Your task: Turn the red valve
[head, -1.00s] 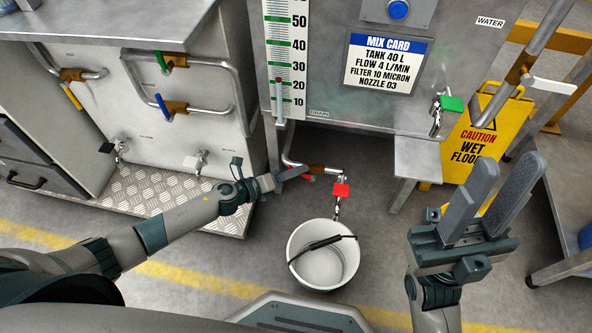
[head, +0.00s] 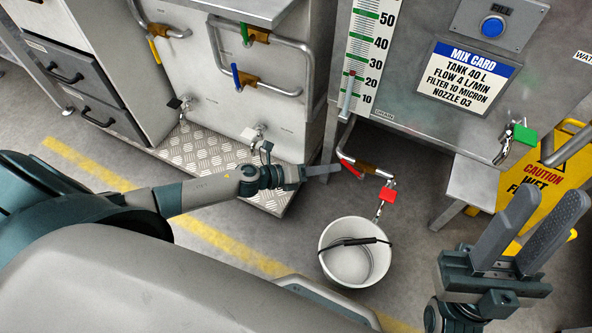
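The red valve lever (head: 351,168) sits on the drain pipe under the tank, beside a brass valve body (head: 374,171). A red tag (head: 388,196) hangs at the outlet further along the pipe. My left gripper (head: 336,170) points right, with its fingertips just left of the red lever. I see its fingers edge-on, so whether they are apart, or touch the lever, is unclear. My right gripper (head: 553,195) is open and empty at the right, its fingers pointing up.
A white bucket (head: 329,240) with a black-gripped handle stands below the outlet. A grey bench (head: 472,180) and a yellow wet-floor sign (head: 540,190) stand at the right. A tread-plate platform (head: 200,150) and panel with blue and green levers are at the left.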

